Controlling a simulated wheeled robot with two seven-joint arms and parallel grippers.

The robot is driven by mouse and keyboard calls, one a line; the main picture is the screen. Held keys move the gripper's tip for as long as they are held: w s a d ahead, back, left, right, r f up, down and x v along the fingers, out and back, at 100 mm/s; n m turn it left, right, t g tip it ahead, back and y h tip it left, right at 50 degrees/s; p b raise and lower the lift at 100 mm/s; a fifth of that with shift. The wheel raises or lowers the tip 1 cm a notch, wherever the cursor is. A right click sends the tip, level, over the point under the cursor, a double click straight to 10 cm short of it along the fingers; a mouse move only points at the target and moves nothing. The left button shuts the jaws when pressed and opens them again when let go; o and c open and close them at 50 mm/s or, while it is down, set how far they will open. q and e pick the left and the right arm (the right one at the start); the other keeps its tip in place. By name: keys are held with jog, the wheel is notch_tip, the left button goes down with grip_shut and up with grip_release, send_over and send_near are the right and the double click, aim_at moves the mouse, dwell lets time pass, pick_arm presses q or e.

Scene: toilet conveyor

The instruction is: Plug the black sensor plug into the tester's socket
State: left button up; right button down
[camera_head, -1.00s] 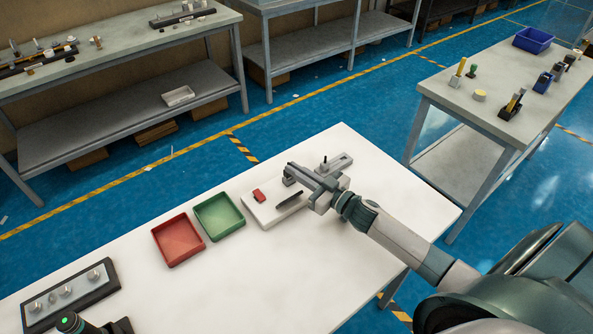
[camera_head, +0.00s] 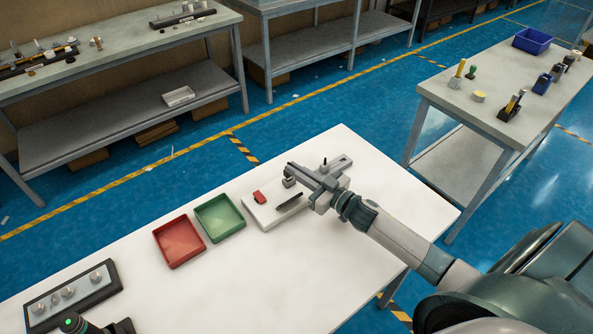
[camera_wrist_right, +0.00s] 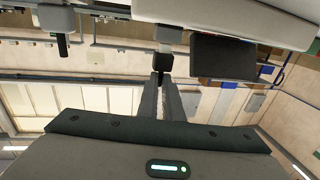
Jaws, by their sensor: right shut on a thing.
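The tester is a pale flat unit (camera_head: 262,217) on the white table, with a red part (camera_head: 260,197) and a dark bar-shaped panel (camera_head: 290,200) on top. My right gripper (camera_head: 291,175) reaches over its far side. In the right wrist view, my right gripper (camera_wrist_right: 164,82) is shut on the small black plug (camera_wrist_right: 160,62). The plug's tip is close to a pale block (camera_wrist_right: 167,34); I cannot tell whether they touch or whether it is in the socket. My left wrist (camera_head: 72,322) shows only at the bottom left; its fingers cannot be made out.
A green tray (camera_head: 219,234) and a red tray (camera_head: 160,236) stand left of the tester. A dark fixture with several metal knobs (camera_head: 40,312) lies at the table's left end. A black upright peg (camera_head: 325,161) stands behind my right gripper. The table's front middle is clear.

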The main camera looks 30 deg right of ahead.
jog(key=shift+p, duration=0.4)
dwell(1.4)
jog(key=shift+f+b, duration=0.45)
jog(key=shift+f, duration=0.15)
jog(key=c, duration=1.8)
grip_release()
jog(key=shift+c, duration=0.2)
jog(key=shift+s+f, duration=0.1)
jog(key=shift+s, duration=0.05)
